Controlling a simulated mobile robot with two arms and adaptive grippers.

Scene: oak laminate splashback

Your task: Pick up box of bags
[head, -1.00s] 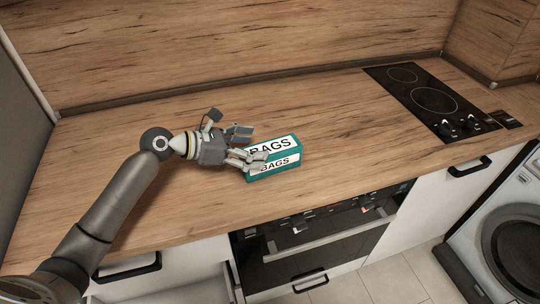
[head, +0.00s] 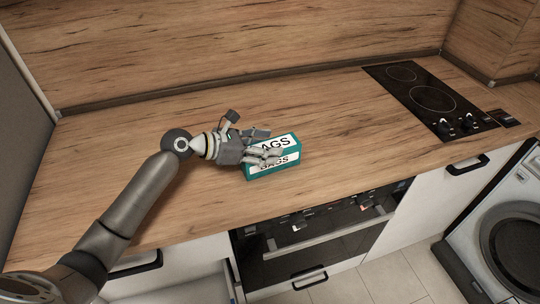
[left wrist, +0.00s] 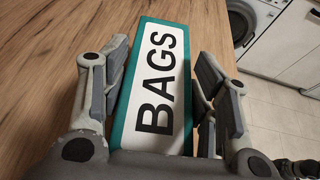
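The box of bags (head: 287,166) is teal with white labels reading "BAGS". It lies on the wooden counter near its front edge. My left gripper (head: 269,144) is open at the box's left end, with one finger on the far side and the other at the near side over the label. In the left wrist view the box (left wrist: 157,90) lies between the two open fingers (left wrist: 165,85).
The wooden counter (head: 130,200) is clear around the box. A black hob (head: 430,98) is at the right. Below the front edge are an oven (head: 315,240) and a partly open drawer at the left. A washing machine (head: 505,235) stands at the far right.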

